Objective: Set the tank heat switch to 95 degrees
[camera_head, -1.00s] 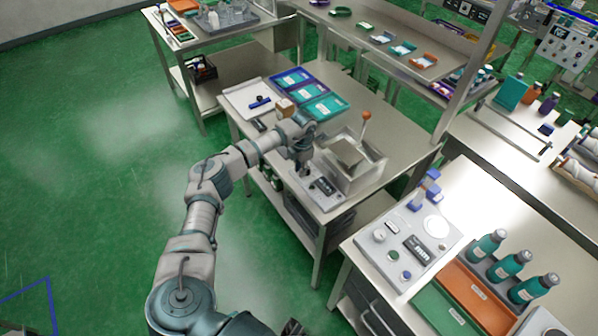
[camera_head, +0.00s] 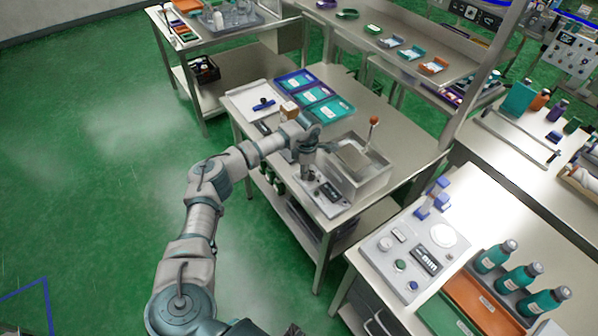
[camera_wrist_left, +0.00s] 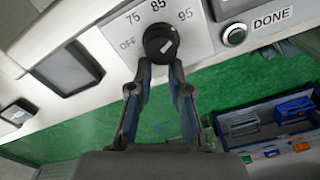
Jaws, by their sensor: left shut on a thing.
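The tank heat switch is a round black knob (camera_wrist_left: 160,44) with a white pointer mark, on a light panel labelled OFF, 75, 85 and 95. The pointer mark slants up and to the right, toward the side between 85 and 95; its exact setting is hard to tell. My left gripper (camera_wrist_left: 160,72) is shut on the knob, one finger at each side. In the head view my left gripper (camera_head: 307,170) points down at the control panel (camera_head: 328,192) in front of the metal tank (camera_head: 375,185). The arm hides the knob there. My right gripper is not in view.
A DONE button (camera_wrist_left: 234,35) sits right of the knob, and a dark display (camera_wrist_left: 66,68) sits left. Another control panel (camera_head: 412,248) and teal bottles (camera_head: 495,257) stand on the table at right.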

